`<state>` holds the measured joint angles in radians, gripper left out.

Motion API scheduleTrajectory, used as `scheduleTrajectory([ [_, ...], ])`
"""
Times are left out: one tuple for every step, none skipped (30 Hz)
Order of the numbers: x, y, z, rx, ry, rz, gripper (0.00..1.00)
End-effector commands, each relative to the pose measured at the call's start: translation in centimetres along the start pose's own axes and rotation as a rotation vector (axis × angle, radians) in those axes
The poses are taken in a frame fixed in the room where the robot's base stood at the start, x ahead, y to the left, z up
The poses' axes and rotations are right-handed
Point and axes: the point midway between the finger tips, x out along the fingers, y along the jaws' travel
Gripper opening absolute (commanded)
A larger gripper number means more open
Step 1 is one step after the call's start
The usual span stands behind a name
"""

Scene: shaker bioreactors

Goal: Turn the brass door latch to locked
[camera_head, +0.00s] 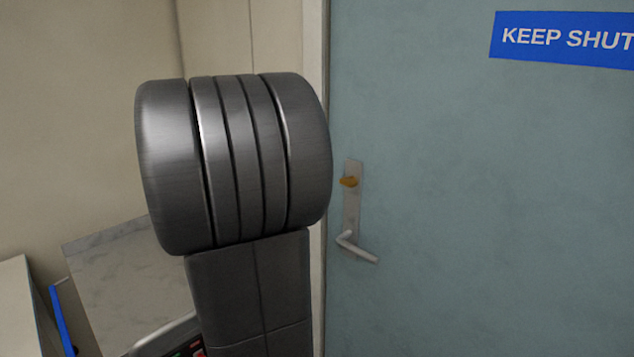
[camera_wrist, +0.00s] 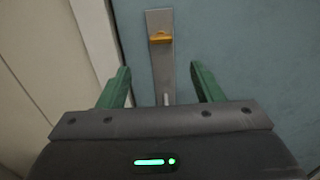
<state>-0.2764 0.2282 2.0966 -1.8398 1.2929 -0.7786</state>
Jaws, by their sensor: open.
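The brass door latch (camera_head: 349,182) is a small yellow knob on the upper part of a metal plate (camera_head: 352,212) on the blue-grey door. It lies roughly level in the head view. In the wrist view the latch (camera_wrist: 160,38) sits near the top of the plate, lying crosswise. My gripper (camera_wrist: 160,78) shows only in the wrist view, with its two green fingers spread apart and nothing between them but the plate behind. The latch is beyond the fingertips and apart from them. In the head view my gripper is hidden.
A lever handle (camera_head: 357,247) sticks out to the right below the latch. The door (camera_head: 480,200) carries a blue "KEEP SHUT" sign (camera_head: 565,38). The door frame (camera_head: 314,50) runs just left of the plate. A marble-patterned surface (camera_head: 125,275) stands at the lower left.

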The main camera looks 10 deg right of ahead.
Motion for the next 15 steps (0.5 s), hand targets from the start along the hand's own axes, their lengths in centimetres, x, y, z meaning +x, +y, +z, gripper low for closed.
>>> scheduleTrajectory([
  [0.1,0.1,0.1,-0.004,-0.004,0.002,0.60],
  [0.3,0.1,0.1,-0.004,-0.005,0.003,0.60],
  [0.6,0.1,0.1,-0.004,-0.004,0.003,0.60],
  [0.8,0.1,0.1,-0.003,-0.004,0.001,0.60],
  [1.1,0.0,0.1,-0.003,-0.004,-0.001,0.60],
  [1.6,0.1,0.2,-0.003,-0.004,-0.001,0.60],
  [2.0,0.0,0.1,-0.004,-0.003,-0.001,0.60],
  [2.4,0.0,0.1,-0.004,-0.002,-0.002,0.60],
  [3.0,0.0,0.1,-0.004,-0.002,-0.003,0.60],
  [3.4,0.0,0.1,-0.003,-0.002,-0.002,0.60],
  [3.9,0.0,0.1,-0.002,-0.002,-0.002,0.60],
  [4.5,0.0,0.2,-0.002,-0.003,-0.003,0.60],
  [5.0,0.0,0.2,-0.003,-0.002,-0.003,0.60],
  [5.5,-0.1,0.1,-0.003,-0.001,-0.003,0.60],
  [6.1,0.0,0.2,-0.003,-0.002,-0.003,0.60],
])
